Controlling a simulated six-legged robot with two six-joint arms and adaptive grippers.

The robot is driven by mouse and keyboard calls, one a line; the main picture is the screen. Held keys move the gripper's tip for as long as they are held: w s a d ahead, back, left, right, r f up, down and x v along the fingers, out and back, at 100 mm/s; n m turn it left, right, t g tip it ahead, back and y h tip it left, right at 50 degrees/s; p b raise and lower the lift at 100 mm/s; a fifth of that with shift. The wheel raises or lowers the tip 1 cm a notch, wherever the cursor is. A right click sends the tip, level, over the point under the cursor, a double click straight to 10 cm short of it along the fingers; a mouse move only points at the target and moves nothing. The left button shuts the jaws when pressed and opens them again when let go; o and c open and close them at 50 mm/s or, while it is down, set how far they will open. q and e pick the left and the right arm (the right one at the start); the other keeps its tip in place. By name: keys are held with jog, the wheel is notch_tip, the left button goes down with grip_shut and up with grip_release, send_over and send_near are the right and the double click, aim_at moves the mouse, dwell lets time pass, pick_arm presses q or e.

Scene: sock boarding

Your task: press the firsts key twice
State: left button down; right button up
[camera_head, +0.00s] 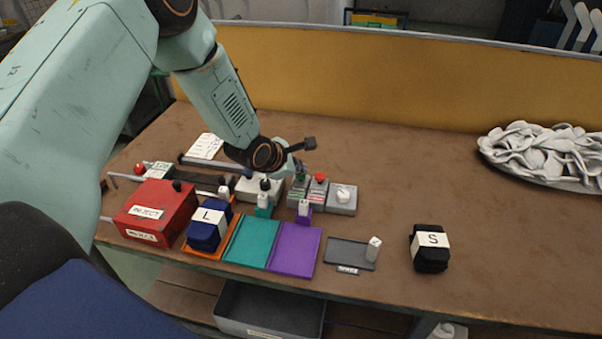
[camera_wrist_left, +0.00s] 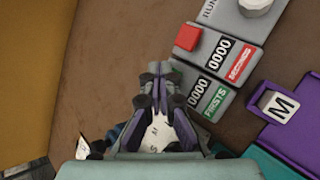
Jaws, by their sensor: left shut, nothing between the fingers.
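The firsts counter (camera_head: 296,193) is a grey box with a green label, in the row at the back of the table. In the left wrist view the firsts counter (camera_wrist_left: 211,97) reads 0000, and its key is hidden behind my fingertips. My left gripper (camera_head: 300,170) is shut and empty, pointing down over the firsts counter's far end. It also shows in the left wrist view (camera_wrist_left: 160,72), with its tips at that end; I cannot tell whether they touch the key. My right gripper is not in view.
The seconds counter (camera_wrist_left: 228,58) with its red key (camera_wrist_left: 187,37) stands right beside. A grey knob box (camera_head: 342,199) is beyond it.

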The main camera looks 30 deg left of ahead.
aim_at(299, 176)
pick_arm(q)
jog(key=shift+f, duration=0.2)
jog(key=shift+r, duration=0.1)
dwell(0.4)
jog(key=shift+r+p, duration=0.6)
jog(key=shift+r, duration=0.45)
jog(key=shift+r, duration=0.1)
jog(key=shift+r+p, duration=1.8)
jog(key=shift+r, duration=0.65)
jog(key=shift+f, duration=0.1)
jog(key=shift+w, duration=0.15)
